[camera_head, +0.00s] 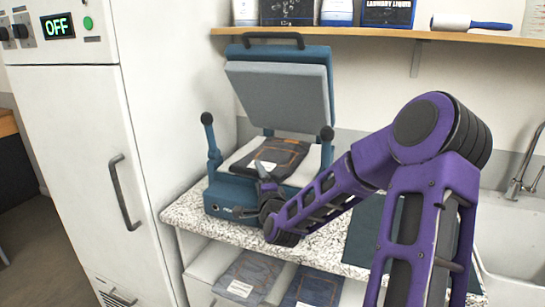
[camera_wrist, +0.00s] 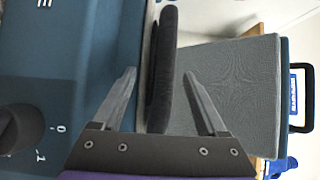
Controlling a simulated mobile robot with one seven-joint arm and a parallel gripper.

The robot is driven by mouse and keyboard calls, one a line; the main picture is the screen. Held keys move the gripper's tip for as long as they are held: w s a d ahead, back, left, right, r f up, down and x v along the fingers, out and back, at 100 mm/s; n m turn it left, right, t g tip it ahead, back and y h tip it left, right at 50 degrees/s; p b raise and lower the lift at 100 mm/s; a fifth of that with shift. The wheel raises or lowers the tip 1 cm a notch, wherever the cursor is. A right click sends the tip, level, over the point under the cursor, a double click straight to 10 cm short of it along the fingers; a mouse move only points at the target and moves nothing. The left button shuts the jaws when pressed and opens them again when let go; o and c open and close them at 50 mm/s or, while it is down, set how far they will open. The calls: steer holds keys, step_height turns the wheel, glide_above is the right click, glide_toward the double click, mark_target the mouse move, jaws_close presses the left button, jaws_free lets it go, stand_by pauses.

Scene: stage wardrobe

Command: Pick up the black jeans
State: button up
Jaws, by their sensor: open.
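The black jeans (camera_head: 284,150) lie folded, with orange stitching and a white label, on the lower plate of the open teal press (camera_head: 222,190). My gripper (camera_head: 264,180) is at the front edge of the press, close to the jeans, and partly covers their front. In the wrist view, which is turned sideways, my gripper (camera_wrist: 160,73) is open. The dark folded edge of the jeans (camera_wrist: 164,65) shows between the two fingers, one finger on each side. A gap shows between each finger and the cloth; whether the tips reach past the edge is hard to tell.
The raised grey pad (camera_head: 285,95) of the press hangs above the plate. Two knobbed levers (camera_head: 208,120) flank it. More folded jeans (camera_head: 250,275) lie on the shelf below the speckled counter (camera_head: 185,212). A white cabinet (camera_head: 70,140) stands left, a sink (camera_head: 515,235) right.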

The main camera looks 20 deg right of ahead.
steer(key=shift+c, duration=0.2)
jaws_close()
stand_by(1.1)
